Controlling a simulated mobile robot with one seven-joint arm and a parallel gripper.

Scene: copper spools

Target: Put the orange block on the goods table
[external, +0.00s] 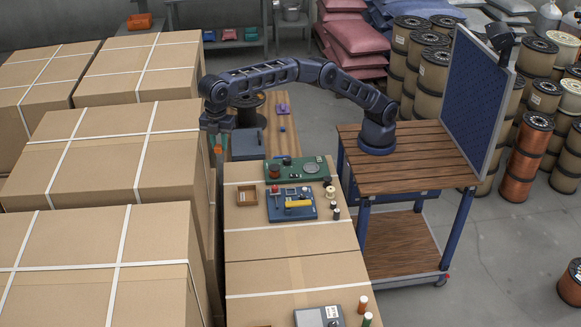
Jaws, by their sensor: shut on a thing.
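My gripper (217,141) hangs down at the end of my outstretched arm, left of the tables and close to the stacked cartons. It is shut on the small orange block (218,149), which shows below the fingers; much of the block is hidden. A wooden-topped table (283,140) lies to the right of the gripper, with a purple item (279,110) and a small blue item (282,129) on it. I cannot tell for certain which surface is the goods table.
Large strapped cartons (75,155) fill the left. A grey-blue box (247,144) stands right of the gripper. A cardboard-coloured surface (290,240) in front holds a green board (312,161), a blue tray (276,213) and a small brown box (241,196). Copper spools (528,150) stand at right.

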